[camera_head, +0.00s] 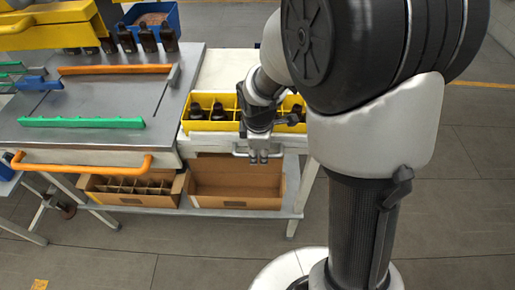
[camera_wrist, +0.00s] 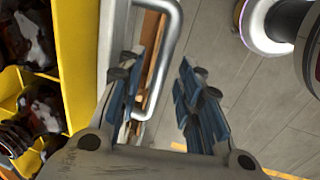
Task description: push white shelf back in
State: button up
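The white shelf (camera_head: 218,143) carries a yellow bin (camera_head: 197,127) with dark bottles, beside the grey worktop in the head view. Its white front edge (camera_wrist: 113,25) also shows in the wrist view. A silver bar handle (camera_head: 239,153) is on the shelf's front. My gripper (camera_head: 258,157) hangs down at this handle. In the wrist view my gripper (camera_wrist: 163,85) is open, its blue-padded fingers spread apart. The handle (camera_wrist: 171,40) runs into the gap between the fingers, nearer the left one. Whether a finger touches it, I cannot tell.
Below are an open empty cardboard box (camera_head: 237,202) and a divided cardboard box (camera_head: 130,199) on a lower shelf. The grey worktop (camera_head: 95,100) at left has an orange front handle (camera_head: 80,167). The floor at right is clear beyond my base.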

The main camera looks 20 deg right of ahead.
jog(key=shift+f, duration=0.1)
jog(key=shift+c, duration=0.2)
grip_shut()
dwell(0.6)
